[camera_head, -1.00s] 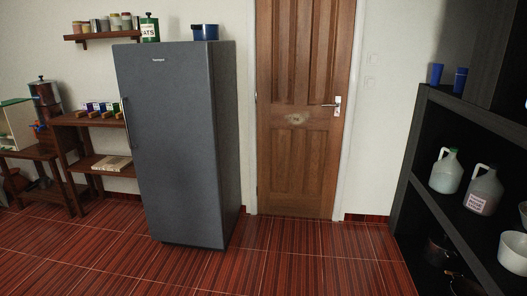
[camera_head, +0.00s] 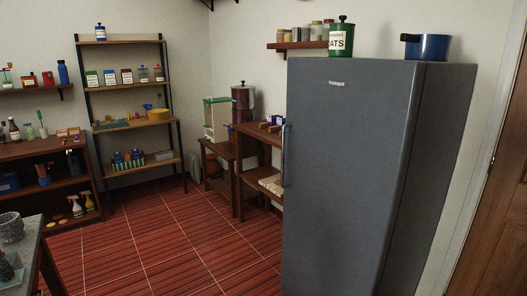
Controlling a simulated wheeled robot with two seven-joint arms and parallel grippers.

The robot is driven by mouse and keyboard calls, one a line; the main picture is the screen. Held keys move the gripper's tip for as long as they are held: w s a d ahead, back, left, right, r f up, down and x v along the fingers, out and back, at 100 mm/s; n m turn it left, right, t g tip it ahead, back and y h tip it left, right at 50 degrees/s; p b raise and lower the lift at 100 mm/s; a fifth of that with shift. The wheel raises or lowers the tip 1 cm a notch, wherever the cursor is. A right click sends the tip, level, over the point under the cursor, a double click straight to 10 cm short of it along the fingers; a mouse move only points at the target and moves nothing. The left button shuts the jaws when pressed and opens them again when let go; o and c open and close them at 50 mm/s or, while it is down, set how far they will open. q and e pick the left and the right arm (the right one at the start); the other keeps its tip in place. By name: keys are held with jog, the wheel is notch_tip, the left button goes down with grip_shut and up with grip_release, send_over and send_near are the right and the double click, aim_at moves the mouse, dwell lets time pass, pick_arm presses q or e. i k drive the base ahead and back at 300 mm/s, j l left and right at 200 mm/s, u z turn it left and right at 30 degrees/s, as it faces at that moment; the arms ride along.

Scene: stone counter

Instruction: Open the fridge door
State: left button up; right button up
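A tall dark grey fridge (camera_head: 345,185) stands at the right of the head view, close in front of me. Its door is shut. A vertical metal handle (camera_head: 284,155) runs along the left edge of the door. The fridge's lower end is cut off by the bottom of the picture. Neither of my grippers shows in the view.
A green tin (camera_head: 341,38) and a blue pot (camera_head: 427,46) stand on top of the fridge. A wooden table (camera_head: 260,140) stands left of the fridge. The red floor (camera_head: 180,240) is clear in the middle. A stone counter (camera_head: 22,258) is at bottom left; a wooden door (camera_head: 492,215) is at right.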

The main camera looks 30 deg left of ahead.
aim_at(347, 133)
jog(key=i+j+u, duration=0.15)
jog(key=i+u, duration=0.95)
jog(key=k, duration=0.05)
